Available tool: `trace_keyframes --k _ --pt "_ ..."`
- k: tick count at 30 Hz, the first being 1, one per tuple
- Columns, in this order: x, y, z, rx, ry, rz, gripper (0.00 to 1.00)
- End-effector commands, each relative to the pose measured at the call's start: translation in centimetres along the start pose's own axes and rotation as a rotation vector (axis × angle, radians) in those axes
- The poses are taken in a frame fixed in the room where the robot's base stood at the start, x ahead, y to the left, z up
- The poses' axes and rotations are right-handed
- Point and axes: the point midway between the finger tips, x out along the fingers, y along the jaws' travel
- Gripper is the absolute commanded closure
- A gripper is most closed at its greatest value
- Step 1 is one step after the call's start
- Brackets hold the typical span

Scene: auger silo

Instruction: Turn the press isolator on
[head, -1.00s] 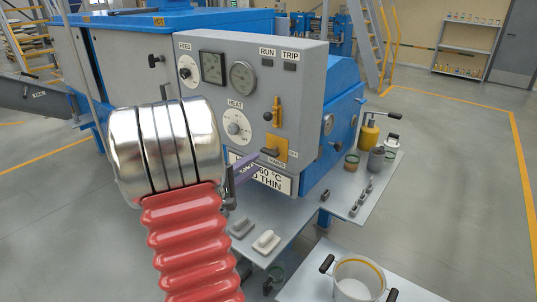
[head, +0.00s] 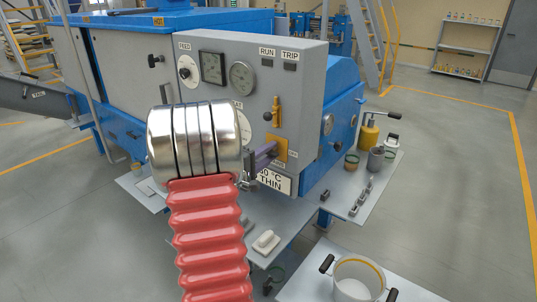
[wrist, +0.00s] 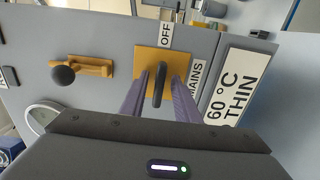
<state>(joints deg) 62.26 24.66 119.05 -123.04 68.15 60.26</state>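The isolator is a yellow plate (wrist: 178,58) with a black bar handle (wrist: 158,86) on the grey panel, with a MAINS label beside it. An OFF label is at the plate's top edge in the wrist view. The handle lies in line with the OFF label; which end is its pointer I cannot tell. In the head view the plate (head: 281,144) shows, but the handle is mostly hidden. My gripper (wrist: 159,88) has a purple finger on each side of the handle, with visible gaps. It also shows in the head view (head: 266,154), close to the plate.
A yellow lever with a black ball (wrist: 63,75) sits beside the isolator. A 60 °C THIN sign (wrist: 232,88) is on the other side. Gauges (head: 242,76) and a FEED dial (head: 187,68) are higher on the panel. Shelves with pots (head: 376,160) stand below right.

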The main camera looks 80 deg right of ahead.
Motion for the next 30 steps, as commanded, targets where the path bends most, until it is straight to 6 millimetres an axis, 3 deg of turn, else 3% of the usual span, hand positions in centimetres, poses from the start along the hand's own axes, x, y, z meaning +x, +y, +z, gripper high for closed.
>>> trace_keyframes --k 12,30 --pt "-0.06 -0.03 -0.02 0.000 0.000 -0.001 1.00" --pt "-0.11 -0.18 -0.15 -0.079 0.003 -0.003 1.00"
